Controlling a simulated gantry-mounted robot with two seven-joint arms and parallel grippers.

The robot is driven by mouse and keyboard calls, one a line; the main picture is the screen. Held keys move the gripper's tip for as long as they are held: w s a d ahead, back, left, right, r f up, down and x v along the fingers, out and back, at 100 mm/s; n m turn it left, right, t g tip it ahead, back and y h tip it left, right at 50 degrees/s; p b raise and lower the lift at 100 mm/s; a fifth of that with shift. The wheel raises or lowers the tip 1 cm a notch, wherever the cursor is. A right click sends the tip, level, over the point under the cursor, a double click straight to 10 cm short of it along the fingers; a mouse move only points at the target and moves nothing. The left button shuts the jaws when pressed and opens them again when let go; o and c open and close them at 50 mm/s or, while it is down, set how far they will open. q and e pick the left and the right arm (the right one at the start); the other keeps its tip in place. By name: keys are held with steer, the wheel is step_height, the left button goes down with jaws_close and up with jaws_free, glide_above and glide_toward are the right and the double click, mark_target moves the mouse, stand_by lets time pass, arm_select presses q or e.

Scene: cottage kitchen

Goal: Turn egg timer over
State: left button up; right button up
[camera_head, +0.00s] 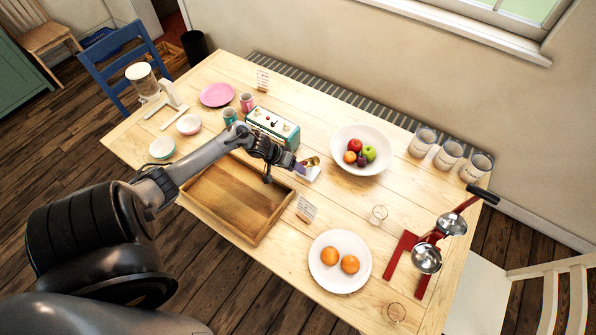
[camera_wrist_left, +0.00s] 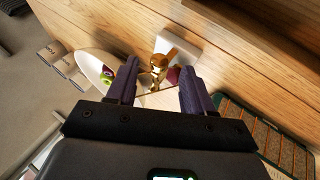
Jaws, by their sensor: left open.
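A small gold-brown object (camera_head: 312,162), which looks like the egg timer, is by a white block (camera_head: 313,174) on the wooden table, just right of the gripper. Its exact shape is too small to tell. In the left wrist view the gold-brown object (camera_wrist_left: 158,65) shows beyond and between the fingertips, with the white block (camera_wrist_left: 190,47) behind it. My left gripper (camera_head: 297,168) is open, its two dark purple fingers on either side of the object in the wrist view. I cannot tell whether they touch it. My right gripper is not in view.
A white fruit bowl (camera_head: 342,166) is close behind and right of the gripper. A teal appliance (camera_head: 262,125) stands behind the arm. A wooden tray (camera_head: 266,232) lies below it. A card (camera_head: 306,209), a plate of oranges (camera_head: 326,280) and a red juicer (camera_head: 404,250) are nearer the front and right.

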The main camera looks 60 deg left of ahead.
arm_select(q)
steer(key=shift+x, duration=1.2)
jaws_close()
steer(key=shift+w+d+r+m+g+y+p, duration=0.1)
steer(key=shift+d+m+g+y+p, duration=0.15)
steer(key=shift+g+y+p, duration=0.6)
steer(key=shift+w+d+m+g+y+p, duration=0.1)
steer(key=shift+d+m+g+y+p, duration=0.1)
steer(key=shift+y+p, duration=1.25)
steer(key=shift+w+d+r+m+g+y+p, duration=0.1)
steer(key=shift+d+m+g+y+p, duration=0.35)
steer(key=shift+p, duration=1.25)
steer(key=shift+a+f+y, duration=0.1)
steer(key=shift+a+y, duration=0.15)
